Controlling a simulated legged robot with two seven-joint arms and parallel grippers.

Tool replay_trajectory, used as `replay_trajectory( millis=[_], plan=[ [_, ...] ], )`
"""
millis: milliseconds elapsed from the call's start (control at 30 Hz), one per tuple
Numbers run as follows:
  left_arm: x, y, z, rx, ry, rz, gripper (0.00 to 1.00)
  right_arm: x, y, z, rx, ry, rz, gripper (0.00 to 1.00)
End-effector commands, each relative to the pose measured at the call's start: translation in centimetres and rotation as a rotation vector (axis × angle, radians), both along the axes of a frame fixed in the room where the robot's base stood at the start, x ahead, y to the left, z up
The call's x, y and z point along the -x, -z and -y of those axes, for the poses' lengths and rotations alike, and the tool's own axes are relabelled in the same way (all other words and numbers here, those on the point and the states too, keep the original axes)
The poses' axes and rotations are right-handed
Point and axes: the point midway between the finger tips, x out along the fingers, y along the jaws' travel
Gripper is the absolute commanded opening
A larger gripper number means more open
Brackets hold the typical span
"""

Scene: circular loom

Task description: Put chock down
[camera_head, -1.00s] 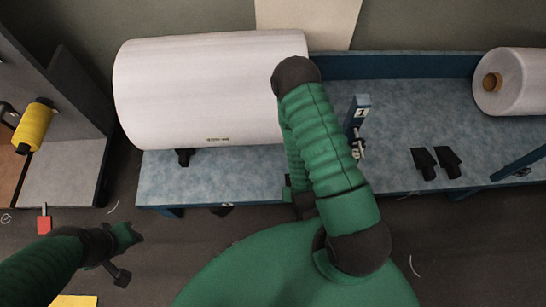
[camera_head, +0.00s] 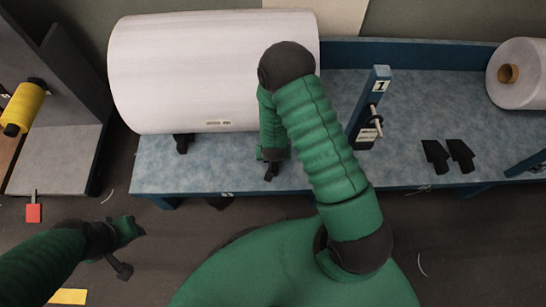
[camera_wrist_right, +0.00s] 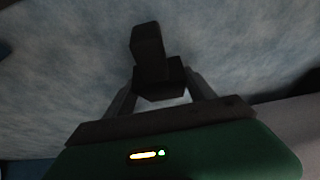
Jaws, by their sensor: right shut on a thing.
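My right gripper (camera_wrist_right: 160,98) is shut on a black chock (camera_wrist_right: 150,55), which sticks out past the fingers over the mottled blue-grey bench top in the right wrist view. In the head view the held chock (camera_head: 271,172) is a small dark shape at the bench's front, just below the large white roll (camera_head: 210,75). I cannot tell whether it touches the surface. Another black chock (camera_head: 183,143) sits at the roll's lower left edge. Two more black chocks (camera_head: 435,155) (camera_head: 460,154) lie on the bench at right. My left gripper (camera_head: 124,262) hangs over the floor, its jaws unclear.
The blue bench (camera_head: 400,110) has a blue post marked 1 (camera_head: 372,105) right of my right arm. A smaller white roll (camera_head: 518,75) lies at far right. A grey rack with a yellow spool (camera_head: 22,108) stands at left. A red tag (camera_head: 34,213) is on the floor.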

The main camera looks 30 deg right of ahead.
Motion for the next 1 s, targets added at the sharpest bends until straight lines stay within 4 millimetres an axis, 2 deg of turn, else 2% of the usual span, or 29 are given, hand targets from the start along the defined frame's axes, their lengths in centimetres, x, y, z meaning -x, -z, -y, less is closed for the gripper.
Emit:
replay_trajectory(
  millis=[133, 167, 300, 567, 667, 767, 1000],
  plan=[
    [-0.1, -0.2, 0.0, 0.000, 0.000, 0.002, 0.36, -0.1, 0.0, 0.0, 0.000, 0.000, 0.002, 0.00],
    [-0.1, -0.2, 0.0, 0.000, 0.000, 0.002, 0.36, -0.1, 0.0, 0.0, 0.001, 0.000, 0.001, 0.66],
    [-0.1, -0.2, 0.0, 0.000, 0.000, 0.002, 0.36, 0.0, 0.0, 0.0, 0.001, 0.000, 0.001, 0.84],
    [-0.1, -0.2, 0.0, 0.000, 0.000, 0.002, 0.36, 0.0, -0.1, 0.0, 0.001, 0.000, 0.001, 0.85],
    [-0.1, -0.6, 0.0, 0.000, 0.000, 0.002, 0.36, 0.1, -0.7, -0.1, 0.000, 0.000, 0.001, 0.85],
    [-0.1, -1.7, 0.0, 0.000, 0.000, 0.002, 0.36, 0.5, -2.4, -0.4, 0.001, -0.001, 0.002, 0.85],
    [-0.1, -4.8, 0.0, 0.000, 0.000, 0.002, 0.36, 2.6, -8.3, -1.7, 0.001, -0.001, 0.002, 0.85]
  ],
)
